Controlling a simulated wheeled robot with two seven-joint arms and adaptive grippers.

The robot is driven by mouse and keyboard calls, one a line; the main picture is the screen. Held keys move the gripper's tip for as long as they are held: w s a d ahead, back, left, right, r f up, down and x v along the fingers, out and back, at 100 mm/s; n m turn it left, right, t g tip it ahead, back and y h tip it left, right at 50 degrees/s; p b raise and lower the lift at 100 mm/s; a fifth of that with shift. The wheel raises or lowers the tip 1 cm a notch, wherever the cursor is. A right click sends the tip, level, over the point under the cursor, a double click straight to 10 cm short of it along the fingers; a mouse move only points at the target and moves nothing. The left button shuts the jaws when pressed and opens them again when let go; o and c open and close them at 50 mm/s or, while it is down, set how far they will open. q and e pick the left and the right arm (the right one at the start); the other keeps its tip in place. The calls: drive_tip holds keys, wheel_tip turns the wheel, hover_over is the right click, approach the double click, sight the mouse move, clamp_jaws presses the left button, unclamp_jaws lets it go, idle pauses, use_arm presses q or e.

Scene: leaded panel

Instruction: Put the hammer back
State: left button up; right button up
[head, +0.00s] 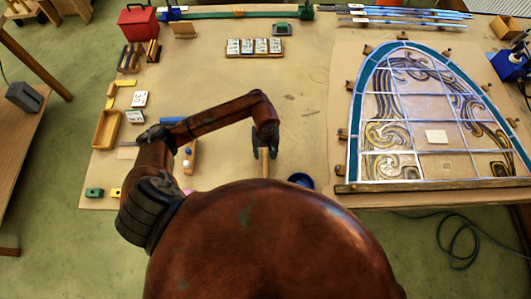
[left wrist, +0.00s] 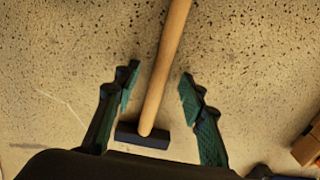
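The hammer lies on the tan worktop, with a pale wooden handle (head: 264,164) and a dark, block-shaped head (left wrist: 142,137). In the left wrist view its handle runs up and slightly right from the head. My left gripper (head: 266,148) is over the hammer; in the left wrist view its green-padded fingers (left wrist: 159,78) are open, one on each side of the handle, with a gap on both sides. In the head view the hammer's head is hidden by my gripper. My right gripper is not in view.
The leaded panel (head: 436,137) fills the right of the worktop. A blue bowl (head: 301,181) is close right of the hammer. Left are a wooden tray (head: 107,129) and a narrow tray (head: 189,156). A card rack (head: 254,47) and red toolbox (head: 138,22) are farther back. The middle is mostly clear.

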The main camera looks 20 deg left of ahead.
use_arm(q)
wheel_tip(320, 180, up, 12)
idle(0.5)
